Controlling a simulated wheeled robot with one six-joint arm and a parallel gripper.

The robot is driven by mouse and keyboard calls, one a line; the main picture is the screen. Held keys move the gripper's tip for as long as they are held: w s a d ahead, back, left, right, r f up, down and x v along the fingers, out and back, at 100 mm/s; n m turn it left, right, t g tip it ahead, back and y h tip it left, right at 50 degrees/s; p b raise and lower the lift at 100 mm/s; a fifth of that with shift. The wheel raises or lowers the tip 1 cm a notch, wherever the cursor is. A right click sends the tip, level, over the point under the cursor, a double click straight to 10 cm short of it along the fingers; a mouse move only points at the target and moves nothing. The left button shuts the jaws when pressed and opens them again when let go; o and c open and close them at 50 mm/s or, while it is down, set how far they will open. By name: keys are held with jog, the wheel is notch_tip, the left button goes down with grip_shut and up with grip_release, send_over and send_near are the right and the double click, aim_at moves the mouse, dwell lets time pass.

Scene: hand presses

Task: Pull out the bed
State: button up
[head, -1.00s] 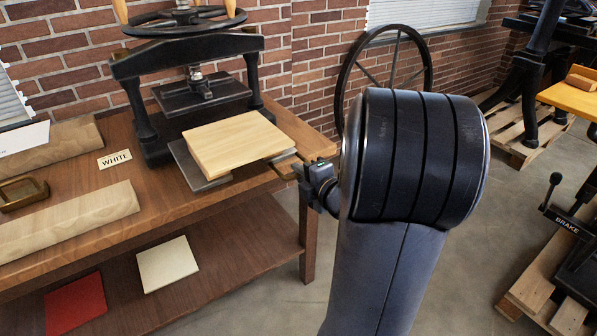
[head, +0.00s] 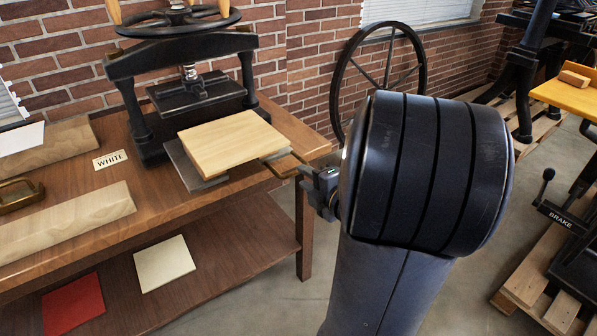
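A black iron hand press (head: 185,62) stands on the wooden bench. Its grey bed (head: 190,167) juts out at the front right, with a pale wooden board (head: 230,143) lying on it. My gripper (head: 312,181) is just right of the bed, at the bench's right edge, beside a brownish strip (head: 284,164) near the bed's right corner. I cannot tell whether this strip is part of the press. The fingers are small and partly hidden by my thick dark arm, so their opening and any contact are unclear.
The bench (head: 60,263) carries a sign reading WHITE (head: 110,160), wooden blocks (head: 65,222) and a brass frame (head: 15,194). A spoked wheel (head: 421,75) stands behind my arm. A brake lever (head: 547,180) is at right.

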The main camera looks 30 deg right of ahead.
aim_at(297, 173)
jog(key=shift+p+v, duration=0.35)
jog(key=shift+v, duration=2.6)
jog(key=shift+w, duration=0.15)
jog(key=shift+b+x, duration=0.85)
jog(key=shift+x, duration=4.65)
jog(key=p+v, duration=0.2)
jog(key=v, duration=0.9)
jog(key=b+x, duration=0.1)
jog(key=x, duration=1.3)
jog(key=shift+r+b, duration=0.35)
